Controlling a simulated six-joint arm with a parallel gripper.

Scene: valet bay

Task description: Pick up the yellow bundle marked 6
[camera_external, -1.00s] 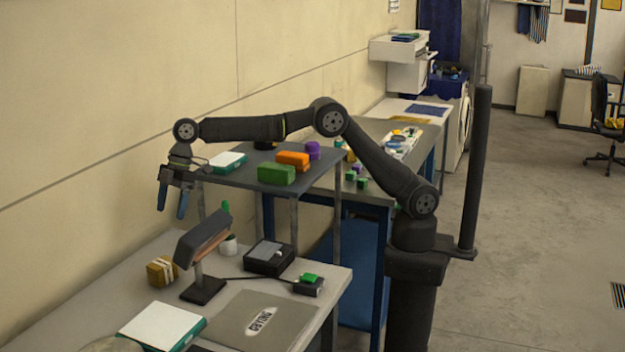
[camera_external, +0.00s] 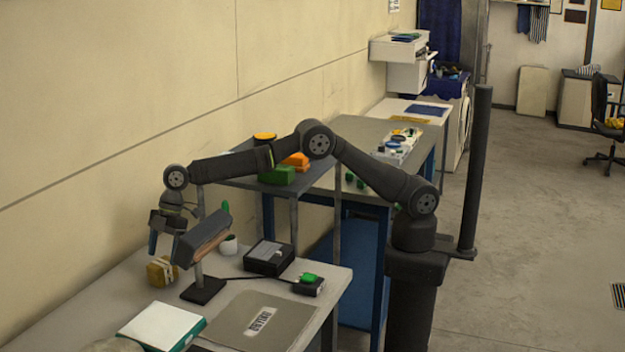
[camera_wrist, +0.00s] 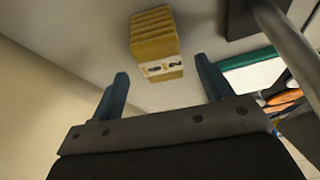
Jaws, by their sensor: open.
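The yellow bundle (camera_external: 160,272) stands on the grey table near the wall, left of the desk lamp. In the wrist view the yellow bundle (camera_wrist: 154,36) looks like a ribbed stack with a white label. The label's marks are too small to read surely. My gripper (camera_external: 165,248) is open and empty, a little above the bundle in the external view. The lamp head partly covers one finger there. In the wrist view my gripper (camera_wrist: 162,76) has its two blue fingers spread. The bundle lies beyond the fingertips, roughly centred between them, and not between the jaws.
The desk lamp (camera_external: 203,238) stands close on the right of my gripper. A black box (camera_external: 270,257), a white cup (camera_external: 229,245) and a white-topped book (camera_external: 160,327) are on the table. A raised shelf (camera_external: 238,180) with coloured blocks stands behind.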

